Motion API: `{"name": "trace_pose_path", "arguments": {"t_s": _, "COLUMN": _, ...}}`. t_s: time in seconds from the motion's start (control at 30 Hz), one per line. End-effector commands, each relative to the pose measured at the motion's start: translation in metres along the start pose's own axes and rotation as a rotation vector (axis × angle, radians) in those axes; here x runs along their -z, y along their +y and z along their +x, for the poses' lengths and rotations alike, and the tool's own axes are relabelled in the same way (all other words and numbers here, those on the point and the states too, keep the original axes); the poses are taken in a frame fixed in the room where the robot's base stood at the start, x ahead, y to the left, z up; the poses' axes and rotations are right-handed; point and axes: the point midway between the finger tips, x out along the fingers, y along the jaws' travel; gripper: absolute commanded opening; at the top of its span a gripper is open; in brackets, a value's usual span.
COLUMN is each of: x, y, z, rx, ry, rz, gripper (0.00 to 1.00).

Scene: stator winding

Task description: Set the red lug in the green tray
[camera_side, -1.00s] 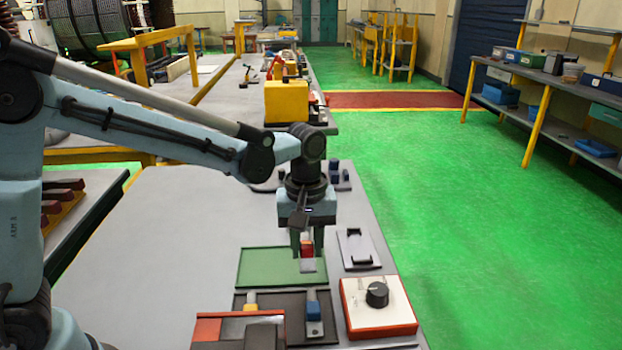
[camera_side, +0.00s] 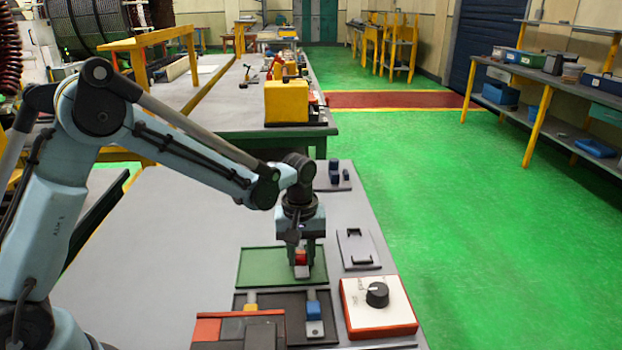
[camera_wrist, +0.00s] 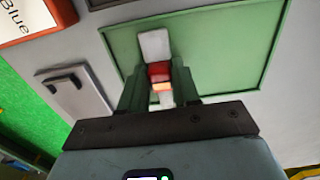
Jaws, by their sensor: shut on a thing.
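The red lug (camera_side: 301,258) is between the fingers of my gripper (camera_side: 301,261), which is shut on it. In the wrist view the lug (camera_wrist: 159,72) shows its red band and a pale metal tongue, held between my two dark green fingers (camera_wrist: 160,88). The green tray (camera_side: 262,268) lies flat on the bench beneath. My gripper is over the right part of the tray. In the wrist view the tray (camera_wrist: 225,50) fills the area behind the lug. I cannot tell whether the lug touches the tray floor.
A dark tray in front holds a blue lug (camera_side: 313,309) and a yellow one (camera_side: 251,300). A white box with a black knob (camera_side: 377,294) stands at the right front. A grey plate with a black bracket (camera_side: 355,247) lies right of the green tray. The tray's left half is empty.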

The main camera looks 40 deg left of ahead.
Motion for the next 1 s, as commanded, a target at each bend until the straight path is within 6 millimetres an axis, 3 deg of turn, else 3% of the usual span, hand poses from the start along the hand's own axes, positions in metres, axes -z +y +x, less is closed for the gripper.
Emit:
{"name": "trace_pose_path", "arguments": {"t_s": 0.17, "x": 0.0, "y": 0.0, "z": 0.003, "rx": 0.0, "ry": 0.0, "rz": 0.0, "gripper": 0.0}}
{"name": "trace_pose_path", "arguments": {"t_s": 0.2, "x": 0.0, "y": 0.0, "z": 0.003, "rx": 0.0, "ry": 0.0, "rz": 0.0, "gripper": 0.34}}
{"name": "trace_pose_path", "arguments": {"t_s": 0.37, "x": 0.0, "y": 0.0, "z": 0.003, "rx": 0.0, "ry": 0.0, "rz": 0.0, "gripper": 0.57}}
{"name": "trace_pose_path", "arguments": {"t_s": 0.73, "x": 0.0, "y": 0.0, "z": -0.003, "rx": 0.0, "ry": 0.0, "rz": 0.0, "gripper": 0.57}}
{"name": "trace_pose_path", "arguments": {"t_s": 1.0, "x": 0.0, "y": 0.0, "z": -0.046, "rx": 0.0, "ry": 0.0, "rz": 0.0, "gripper": 0.57}}
